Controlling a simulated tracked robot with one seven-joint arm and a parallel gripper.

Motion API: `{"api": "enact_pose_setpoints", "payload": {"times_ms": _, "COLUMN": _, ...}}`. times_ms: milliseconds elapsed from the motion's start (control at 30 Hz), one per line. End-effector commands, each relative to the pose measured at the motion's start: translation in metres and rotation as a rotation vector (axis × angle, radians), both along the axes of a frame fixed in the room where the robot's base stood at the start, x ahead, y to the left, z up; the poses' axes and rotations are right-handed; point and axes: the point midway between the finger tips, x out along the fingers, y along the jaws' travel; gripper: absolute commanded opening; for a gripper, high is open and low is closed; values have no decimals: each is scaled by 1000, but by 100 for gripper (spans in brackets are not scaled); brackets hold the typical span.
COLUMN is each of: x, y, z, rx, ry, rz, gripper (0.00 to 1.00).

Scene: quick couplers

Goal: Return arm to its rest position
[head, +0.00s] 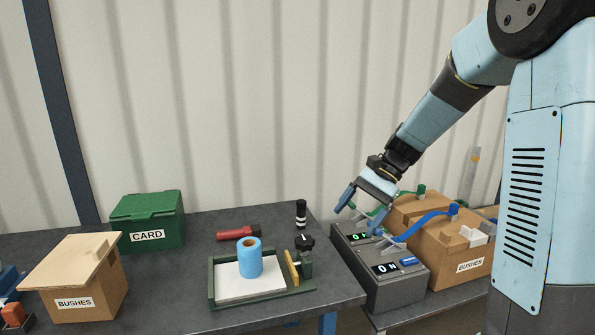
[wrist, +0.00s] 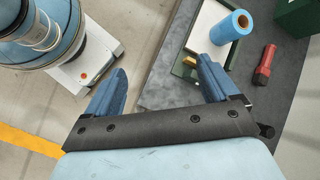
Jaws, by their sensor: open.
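My gripper (head: 362,209) is open and empty, held above the grey units with lit displays (head: 388,268) at the right end of the bench in the head view. In the wrist view its two blue fingers (wrist: 162,72) stand wide apart, with only floor and the bench edge seen between them. A blue hose (head: 425,222) with a blue fitting (head: 453,209) runs between the front grey unit and a cardboard box. A green hose (head: 382,213) and a green fitting (head: 421,190) show behind it, partly hidden by my gripper.
A green CARD box (head: 147,222) and a lidded BUSHES box (head: 75,285) stand at left. A green-edged tray (head: 222,302) holds a blue roll (head: 249,262). A red torch (head: 238,233) lies behind. Another BUSHES box (head: 462,255) stands at right, near my arm.

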Motion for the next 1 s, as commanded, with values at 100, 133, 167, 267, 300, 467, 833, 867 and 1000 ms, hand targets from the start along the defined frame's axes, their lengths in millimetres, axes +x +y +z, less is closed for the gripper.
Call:
{"api": "enact_pose_setpoints", "payload": {"times_ms": 100, "x": -22, "y": -5, "z": 16, "rx": -66, "ry": -93, "rz": 43, "gripper": 88}}
{"api": "enact_pose_setpoints", "payload": {"times_ms": 133, "x": -27, "y": -7, "z": 20, "rx": -82, "ry": -116, "rz": 55, "gripper": 88}}
{"api": "enact_pose_setpoints", "payload": {"times_ms": 167, "x": -33, "y": -9, "z": 22, "rx": -98, "ry": -137, "rz": 66, "gripper": 88}}
{"api": "enact_pose_setpoints", "payload": {"times_ms": 267, "x": -50, "y": -15, "z": 33, "rx": -151, "ry": -211, "rz": 103, "gripper": 88}}
{"api": "enact_pose_setpoints", "payload": {"times_ms": 300, "x": -57, "y": -18, "z": 37, "rx": -171, "ry": -241, "rz": 116, "gripper": 88}}
{"api": "enact_pose_setpoints", "payload": {"times_ms": 467, "x": -84, "y": -28, "z": 51, "rx": -254, "ry": -357, "rz": 175, "gripper": 88}}
{"api": "enact_pose_setpoints", "payload": {"times_ms": 833, "x": -146, "y": -56, "z": 76, "rx": -440, "ry": -627, "rz": 310, "gripper": 88}}
{"api": "enact_pose_setpoints", "payload": {"times_ms": 867, "x": -151, "y": -58, "z": 78, "rx": -455, "ry": -649, "rz": 319, "gripper": 88}}
{"api": "enact_pose_setpoints", "payload": {"times_ms": 1000, "x": -173, "y": -69, "z": 84, "rx": -523, "ry": -749, "rz": 370, "gripper": 88}}
